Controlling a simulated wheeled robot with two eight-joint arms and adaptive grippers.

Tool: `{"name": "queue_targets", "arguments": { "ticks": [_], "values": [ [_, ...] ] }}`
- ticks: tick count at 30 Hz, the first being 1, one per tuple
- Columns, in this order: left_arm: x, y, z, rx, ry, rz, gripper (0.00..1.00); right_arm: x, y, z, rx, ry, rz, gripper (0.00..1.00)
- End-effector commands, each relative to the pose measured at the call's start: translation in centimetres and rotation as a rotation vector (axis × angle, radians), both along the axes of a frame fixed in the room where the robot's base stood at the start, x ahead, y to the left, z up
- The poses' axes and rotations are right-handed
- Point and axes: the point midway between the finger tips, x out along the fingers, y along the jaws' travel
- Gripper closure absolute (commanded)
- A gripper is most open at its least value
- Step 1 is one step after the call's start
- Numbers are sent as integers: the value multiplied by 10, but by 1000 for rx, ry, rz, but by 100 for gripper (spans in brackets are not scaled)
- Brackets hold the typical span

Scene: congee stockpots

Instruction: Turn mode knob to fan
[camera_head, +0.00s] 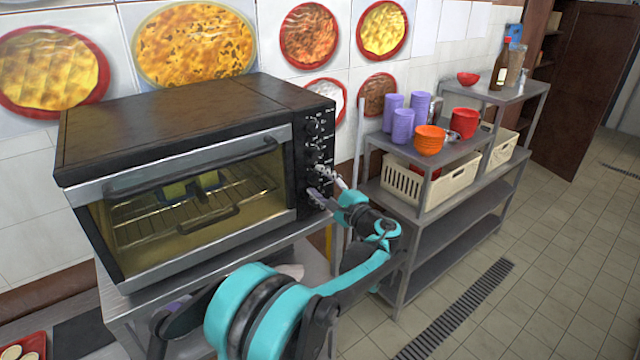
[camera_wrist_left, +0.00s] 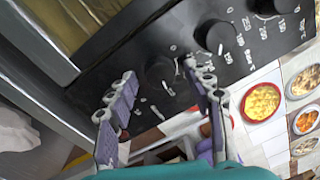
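The toaster oven has a black control panel on its right side with a column of dark knobs; the upper knob (camera_head: 313,127) and a middle knob (camera_head: 314,152) show in the head view. My left gripper (camera_head: 326,184) is at the lower part of this panel, hiding what lies behind it. In the left wrist view, my left gripper (camera_wrist_left: 159,70) is open, with one finger on each side of a dark round knob (camera_wrist_left: 160,74). I cannot tell whether the fingers touch it. Another knob (camera_wrist_left: 215,37) lies beyond it. My right gripper is not in view.
The oven door (camera_head: 190,200) is shut, with a rack and food inside. Tiled floor lies open at the right.

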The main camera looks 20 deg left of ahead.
Motion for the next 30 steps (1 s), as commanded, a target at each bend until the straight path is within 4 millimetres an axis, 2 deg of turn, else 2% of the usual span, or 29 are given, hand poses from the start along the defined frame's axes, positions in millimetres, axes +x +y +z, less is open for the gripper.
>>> {"name": "queue_targets", "arguments": {
  "ticks": [6, 10, 22, 30],
  "values": [
    [0, -1, 0, 1, -1, 0, 49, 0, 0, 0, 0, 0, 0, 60],
    [-7, -9, 0, 1, -1, 0, 49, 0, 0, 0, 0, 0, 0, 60],
    [-57, -74, -5, 1, 0, -4, 49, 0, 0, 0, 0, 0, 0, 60],
    [-74, -93, -7, 0, 0, 0, 49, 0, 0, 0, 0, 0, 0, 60]
  ]
}}
